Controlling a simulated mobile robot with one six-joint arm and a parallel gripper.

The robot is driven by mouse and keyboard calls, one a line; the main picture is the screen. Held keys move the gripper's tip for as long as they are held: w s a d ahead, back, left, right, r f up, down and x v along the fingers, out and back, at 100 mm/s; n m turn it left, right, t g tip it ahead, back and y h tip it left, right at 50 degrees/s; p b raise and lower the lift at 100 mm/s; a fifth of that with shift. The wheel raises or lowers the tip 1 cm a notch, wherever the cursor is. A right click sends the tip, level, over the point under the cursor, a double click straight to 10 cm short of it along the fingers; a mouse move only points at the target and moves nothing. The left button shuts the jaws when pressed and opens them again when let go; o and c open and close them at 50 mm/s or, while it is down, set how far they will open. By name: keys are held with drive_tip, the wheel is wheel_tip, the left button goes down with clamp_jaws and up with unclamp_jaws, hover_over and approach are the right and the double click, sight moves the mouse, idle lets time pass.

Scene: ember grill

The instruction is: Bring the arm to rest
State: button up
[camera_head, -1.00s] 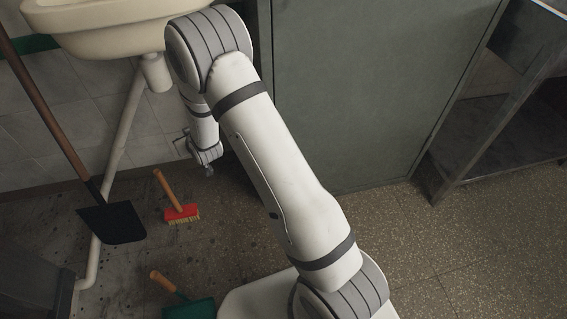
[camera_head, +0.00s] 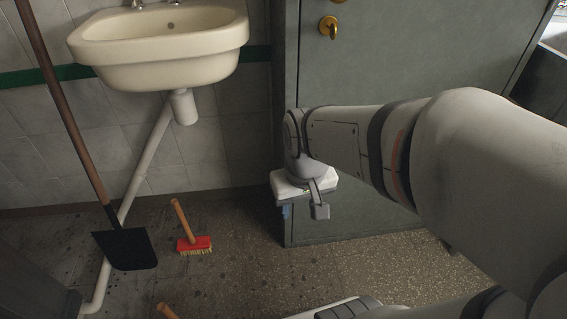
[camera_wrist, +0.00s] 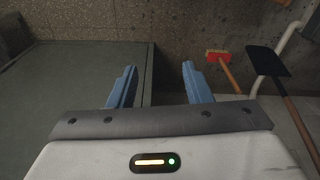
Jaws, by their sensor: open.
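My arm reaches from the right side of the head view across the front of the grey-green cabinet (camera_head: 420,70). My gripper (camera_wrist: 158,84) is open and empty in the wrist view, its two blue fingers apart with floor and the cabinet's edge beyond them. In the head view my wrist hangs by the cabinet's lower left edge, with only a bit of blue finger showing beneath it. The rest of the fingers is hidden there.
A cream sink (camera_head: 165,62) hangs on the tiled wall at left. A shovel (camera_head: 125,248) leans below it. Speckled floor between brush and cabinet is bare.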

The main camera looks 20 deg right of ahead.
drive_tip(key=shift+s+d, duration=0.15)
drive_tip(key=shift+s, duration=0.3)
drive_tip(key=shift+r, duration=0.1)
wheel_tip(320, 180, up, 32)
drive_tip(key=t+p, duration=0.1)
drive_tip(key=p, duration=2.8)
drive_tip(key=shift+s, duration=0.15)
drive_tip(key=shift+c, duration=0.2)
